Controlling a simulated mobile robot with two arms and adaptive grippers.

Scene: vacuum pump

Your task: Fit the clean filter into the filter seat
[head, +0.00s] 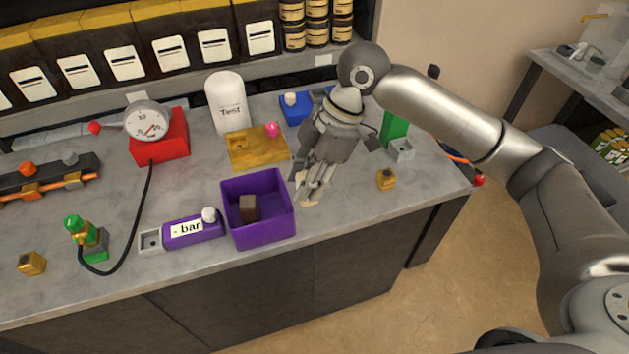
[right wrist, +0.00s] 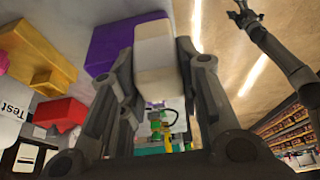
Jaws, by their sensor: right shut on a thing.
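My right gripper (head: 308,194) is shut on the clean filter (right wrist: 155,50), a cream-white block between its fingers in the right wrist view. In the head view only a small pale part of the filter (head: 307,203) shows below the fingertips, just right of the purple bin (head: 262,232). I cannot tell from the head view how high it is held. A small grey square socket (head: 150,242) sits left of the "- bar" box, and another (head: 402,150) by a green block; I cannot tell which is the filter seat. My left gripper (right wrist: 244,17) shows small in the right wrist view, its opening unclear.
A dark brown block (head: 249,208) lies in the purple bin. The purple "- bar" box (head: 194,230) has a white knob. A red gauge unit (head: 165,140), a white "Test" cylinder (head: 227,103) and a yellow block (head: 256,147) stand behind. A small brass piece (head: 386,180) is at right.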

